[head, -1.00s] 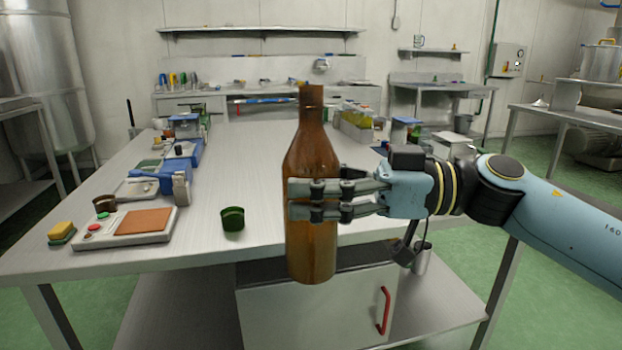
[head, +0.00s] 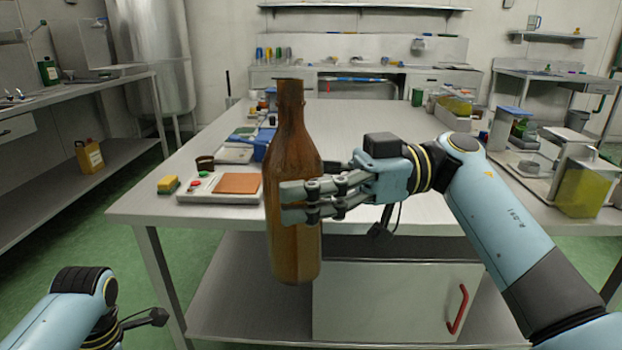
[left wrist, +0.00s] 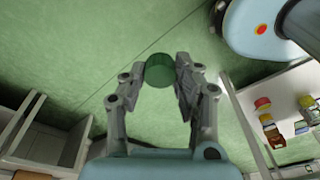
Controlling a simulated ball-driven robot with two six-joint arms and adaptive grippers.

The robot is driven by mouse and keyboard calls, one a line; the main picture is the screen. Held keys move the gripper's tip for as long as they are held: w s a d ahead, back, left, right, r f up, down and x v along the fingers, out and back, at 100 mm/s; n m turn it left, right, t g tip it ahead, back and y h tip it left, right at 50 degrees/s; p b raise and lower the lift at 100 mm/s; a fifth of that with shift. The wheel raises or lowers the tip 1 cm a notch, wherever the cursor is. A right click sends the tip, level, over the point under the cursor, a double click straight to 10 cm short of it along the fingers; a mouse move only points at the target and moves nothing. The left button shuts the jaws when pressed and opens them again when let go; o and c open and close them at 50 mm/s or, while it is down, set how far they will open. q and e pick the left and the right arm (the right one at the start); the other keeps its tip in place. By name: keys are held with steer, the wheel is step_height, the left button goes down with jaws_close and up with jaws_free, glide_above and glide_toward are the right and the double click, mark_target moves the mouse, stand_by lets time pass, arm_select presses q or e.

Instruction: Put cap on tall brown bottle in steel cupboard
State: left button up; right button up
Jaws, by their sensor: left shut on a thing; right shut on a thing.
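The tall brown bottle (head: 292,245) is upright in the head view, in front of the table's near edge, with no cap on its neck. My right gripper (head: 284,202) is shut around the bottle's middle from the right. In the left wrist view, my left gripper (left wrist: 162,75) is shut on a green cap (left wrist: 159,70), held between its fingertips over the green floor. Only part of my left arm shows at the lower left of the head view. A steel cupboard (head: 390,300) with a red handle (head: 457,309) sits under the table, its front closed.
The steel table (head: 385,135) holds a brown cap (head: 205,162), a yellow sponge (head: 168,184) and a device with an orange pad (head: 238,183). A side bench (head: 60,105) stands at the left, with a yellow canister (head: 89,156) on its lower shelf. Green floor is open between.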

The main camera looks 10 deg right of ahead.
steer(key=shift+d, duration=0.15)
steer(key=s+d+r+m+t+h, duration=0.1)
steer(key=d+m+t, duration=0.3)
steer(key=d+t, duration=0.2)
steer(key=s+d+r+m+t+h, duration=0.1)
steer(key=d+m+t, duration=0.3)
steer(key=d, duration=0.5)
steer(key=shift+t+h, duration=0.7)
steer(key=shift+t, duration=0.4)
steer(key=shift+r, duration=0.15)
